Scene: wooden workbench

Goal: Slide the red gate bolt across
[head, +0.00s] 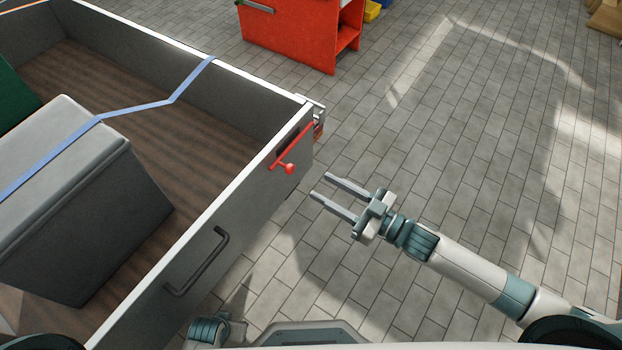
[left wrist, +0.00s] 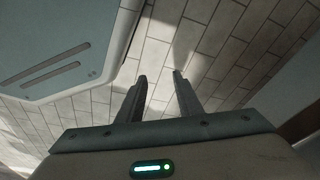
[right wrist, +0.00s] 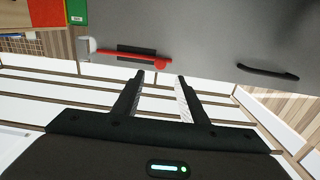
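The red gate bolt (head: 292,149) is a thin rod with a round knob, mounted on the outer face of the grey gate (head: 228,230) near its right corner. In the right wrist view the bolt (right wrist: 125,58) lies along a dark slot, its knob just beyond the fingertips. My right gripper (head: 320,186) is open and empty, apart from the bolt, to its right and lower in the head view. It also shows in the right wrist view (right wrist: 160,76). My left gripper (left wrist: 159,76) is open and empty over the floor; its fingers are not clear in the head view.
A dark handle (head: 197,261) sticks out from the gate left of the bolt. Inside the trailer (head: 60,75) stands a grey box (head: 100,215) under a blue strap (head: 137,107). A red cabinet (head: 290,35) stands behind.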

